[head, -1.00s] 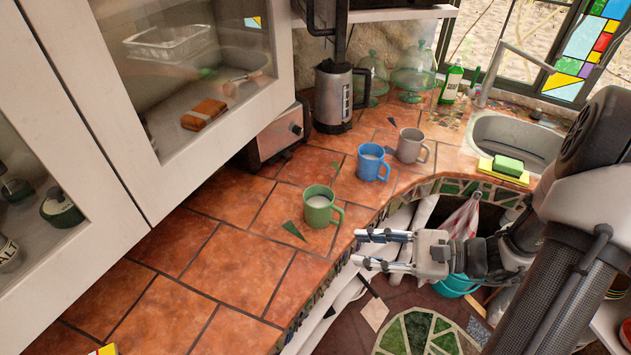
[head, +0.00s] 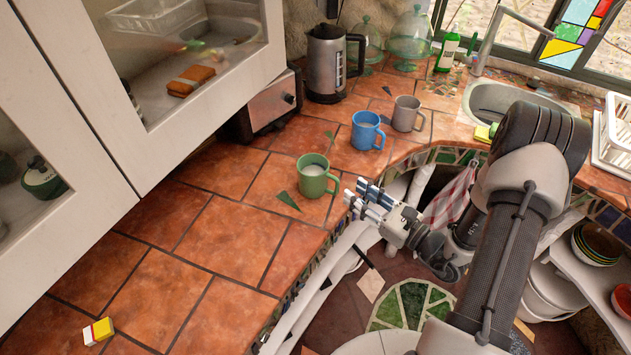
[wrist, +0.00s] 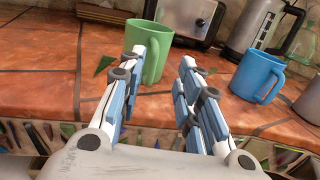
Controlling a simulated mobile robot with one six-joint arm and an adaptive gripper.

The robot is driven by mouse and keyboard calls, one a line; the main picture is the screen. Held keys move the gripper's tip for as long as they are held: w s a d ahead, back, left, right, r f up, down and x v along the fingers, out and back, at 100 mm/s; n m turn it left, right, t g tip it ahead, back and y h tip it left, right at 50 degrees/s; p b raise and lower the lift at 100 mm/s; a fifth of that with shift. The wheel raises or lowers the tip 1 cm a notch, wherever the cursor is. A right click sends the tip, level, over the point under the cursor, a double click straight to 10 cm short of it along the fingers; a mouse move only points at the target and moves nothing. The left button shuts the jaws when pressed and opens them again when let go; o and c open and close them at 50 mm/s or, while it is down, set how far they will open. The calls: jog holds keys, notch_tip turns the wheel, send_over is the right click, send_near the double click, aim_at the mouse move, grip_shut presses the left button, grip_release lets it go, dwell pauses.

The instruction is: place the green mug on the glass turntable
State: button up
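The green mug (head: 313,180) stands upright on the tiled counter, close to its curved front edge, with pale contents inside. In the wrist view the green mug (wrist: 150,40) is just ahead of the fingertips, nearer the left finger. My gripper (head: 360,193) is at the counter's edge, to the right of the mug. Its fingers in the wrist view (wrist: 165,62) are spread with nothing between them. I cannot make out a glass turntable in these frames.
A blue mug (head: 367,131) and a grey mug (head: 406,115) stand behind and right of the green one. A toaster (head: 262,104), a kettle (head: 327,65) and a glass dome (head: 411,40) stand farther back. The front-left counter (head: 200,240) is mostly clear.

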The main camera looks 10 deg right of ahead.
aim_at(338, 181)
jog(key=x, duration=0.2)
jog(key=b+x, duration=0.1)
jog(key=x, duration=0.2)
jog(key=shift+a, duration=0.6)
jog(key=shift+w+a+b, duration=0.25)
jog(key=shift+w+b, duration=0.1)
jog(key=shift+w, duration=0.1)
jog(key=shift+r, duration=0.1)
jog(key=shift+c, duration=0.3)
grip_shut()
